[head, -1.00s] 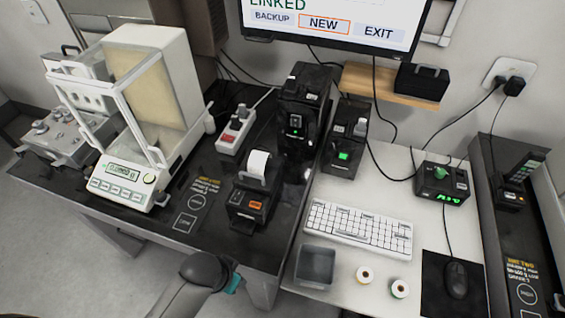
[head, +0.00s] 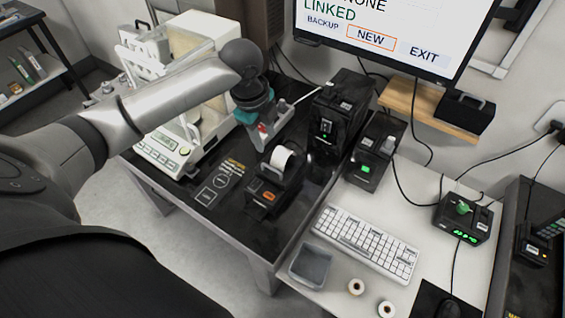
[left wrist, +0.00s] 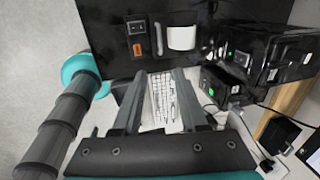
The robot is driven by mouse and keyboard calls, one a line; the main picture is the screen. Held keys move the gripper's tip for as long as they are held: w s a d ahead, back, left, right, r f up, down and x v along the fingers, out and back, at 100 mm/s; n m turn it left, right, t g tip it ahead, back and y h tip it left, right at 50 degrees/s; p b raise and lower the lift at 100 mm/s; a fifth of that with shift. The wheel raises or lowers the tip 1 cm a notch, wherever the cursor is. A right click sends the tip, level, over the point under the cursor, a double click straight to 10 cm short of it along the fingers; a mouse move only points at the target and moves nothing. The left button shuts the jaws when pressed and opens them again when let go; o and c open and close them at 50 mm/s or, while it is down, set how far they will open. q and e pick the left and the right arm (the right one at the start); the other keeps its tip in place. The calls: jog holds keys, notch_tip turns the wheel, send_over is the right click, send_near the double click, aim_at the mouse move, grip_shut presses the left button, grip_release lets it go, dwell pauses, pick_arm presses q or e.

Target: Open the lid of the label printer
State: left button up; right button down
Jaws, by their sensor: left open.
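The label printer (head: 273,188) is a small black box with an orange button on its front and a white paper roll (head: 281,160) showing at its top. It stands on the black table, and its lid position cannot be made out clearly. It also shows at the top of the left wrist view (left wrist: 137,28). My left gripper (head: 257,108) is above the table, behind and left of the printer in the head view, apart from it. In the left wrist view its two fingers (left wrist: 165,73) are apart with nothing between them. My right gripper is not in view.
A balance (head: 165,150) with a glass case stands left, partly behind my left arm. The keyboard (head: 365,243) and a grey tray (head: 311,265) are on the white table.

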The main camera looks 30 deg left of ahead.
aim_at(274, 169)
pick_arm(q)
jog(key=w+f, duration=0.1)
jog(key=f, duration=0.3)
jog(key=f+b, duration=0.1)
jog(key=f, duration=0.4)
jog(key=w+f, duration=0.1)
jog(key=f, duration=0.3)
jog(key=shift+w+f+b, duration=0.15)
jog(key=shift+w+b, duration=0.15)
jog(key=shift+w, duration=0.05)
jog(key=shift+w+f, duration=0.1)
jog(key=shift+f, duration=0.5)
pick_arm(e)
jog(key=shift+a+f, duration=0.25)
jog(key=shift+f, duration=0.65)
pick_arm(q)
grip_shut()
